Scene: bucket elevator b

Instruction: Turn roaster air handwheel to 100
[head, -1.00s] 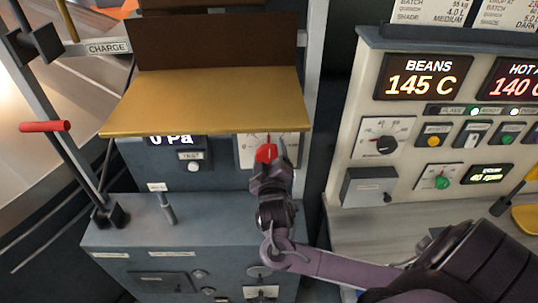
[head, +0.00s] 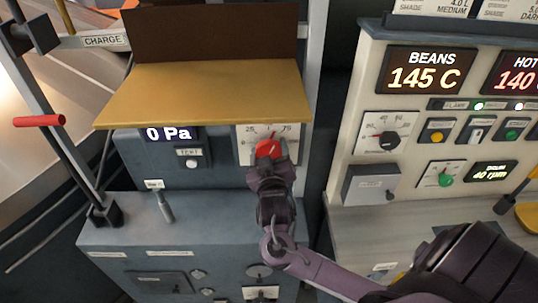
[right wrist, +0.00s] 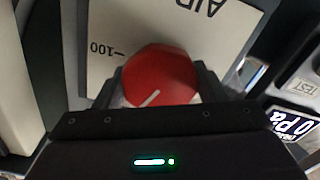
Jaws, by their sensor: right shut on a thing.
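The roaster air handwheel is a red knob (head: 268,149) on a white dial plate (head: 246,133), below the front edge of a yellow shelf. In the head view, 25 and 75 show on the plate. My right gripper (head: 269,162) reaches up to the knob from below and is shut on it. In the right wrist view the red knob (right wrist: 160,75) sits between the fingers, with a white pointer line on its lower face. The plate there (right wrist: 110,25) shows 100 at the left and AIR upside down. The pointer's exact reading cannot be told. My left gripper is not in view.
The yellow shelf (head: 205,95) overhangs the dial closely. A 0 Pa display (head: 170,134) and TEST button (head: 192,163) are to its left. A short grey lever (head: 164,206) stands on the cabinet top. A cream control panel (head: 345,150) is to the right.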

